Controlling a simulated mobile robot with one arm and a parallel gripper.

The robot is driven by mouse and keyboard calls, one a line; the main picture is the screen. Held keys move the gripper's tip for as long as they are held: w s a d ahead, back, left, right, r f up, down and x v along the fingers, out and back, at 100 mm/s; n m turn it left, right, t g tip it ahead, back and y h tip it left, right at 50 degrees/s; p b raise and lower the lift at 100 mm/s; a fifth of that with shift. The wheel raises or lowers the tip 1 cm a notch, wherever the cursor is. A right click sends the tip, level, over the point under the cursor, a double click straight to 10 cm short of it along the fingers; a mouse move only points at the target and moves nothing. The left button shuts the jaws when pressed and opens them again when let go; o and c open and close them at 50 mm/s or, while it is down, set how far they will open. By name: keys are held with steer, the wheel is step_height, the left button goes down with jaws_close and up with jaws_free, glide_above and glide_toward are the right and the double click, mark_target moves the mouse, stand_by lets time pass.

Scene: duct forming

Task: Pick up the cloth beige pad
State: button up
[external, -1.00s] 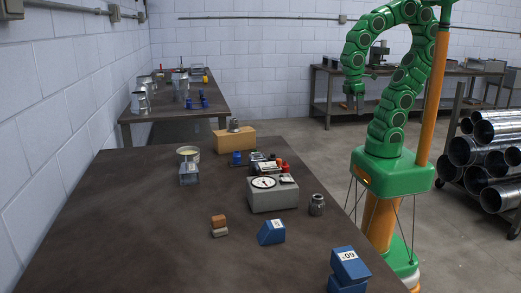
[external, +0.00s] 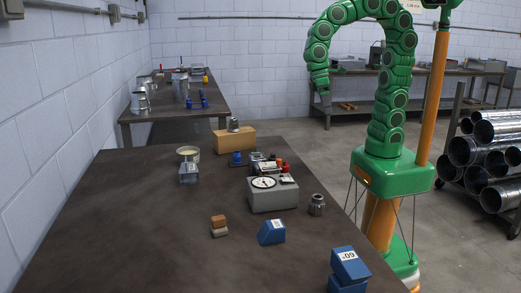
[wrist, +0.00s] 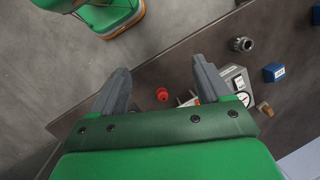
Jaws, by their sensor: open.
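A small beige-grey pad (external: 220,232), possibly the cloth one, lies on the dark table below the scale. An orange-brown block (external: 219,221) is right behind it, and I cannot tell whether they touch. My gripper (external: 325,98) is raised beyond the table's right edge, well away from the pad. In the wrist view my gripper (wrist: 160,72) has its two grey fingers spread with nothing between them. A brown block (wrist: 265,108) shows at the right there, and the beige pad cannot be made out.
A grey scale (external: 272,194) with a dial stands among small parts. Blue blocks (external: 271,233) and a metal fitting (external: 317,204) are nearby. A cardboard-coloured box (external: 234,142) is at the back. The table's left half (external: 110,220) is clear.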

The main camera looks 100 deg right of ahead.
steer(key=w+a+f+m+y, duration=0.2)
steer(key=w+a, duration=0.3)
steer(key=w, duration=0.5)
steer(key=w+a+f+m+y, duration=0.15)
steer(key=w+a, duration=0.25)
steer(key=w, duration=0.6)
steer(key=w+a+f+m+y, duration=0.25)
steer(key=w+a, duration=0.25)
steer(key=w, duration=0.5)
steer(key=m+y, duration=0.4)
steer(key=m, duration=0.2)
glide_toward(220, 227)
steer(key=shift+s+a+g, duration=0.1)
steer(key=shift+a+g, duration=0.2)
steer(key=shift+a, duration=0.6)
steer(key=shift+w+a+f, duration=0.1)
steer(key=shift+a+f, duration=0.1)
steer(key=shift+f, duration=0.2)
steer(key=shift+w+a+f, duration=0.15)
steer(key=shift+a+f, duration=0.05)
steer(key=shift+f, duration=0.2)
steer(key=shift+s+r+x, duration=0.1)
steer(key=shift+x, duration=1.8)
steer(key=shift+s+r+x, duration=0.1)
steer(key=shift+s+x, duration=0.05)
steer(key=shift+x, duration=1.75)
steer(key=c, duration=1)
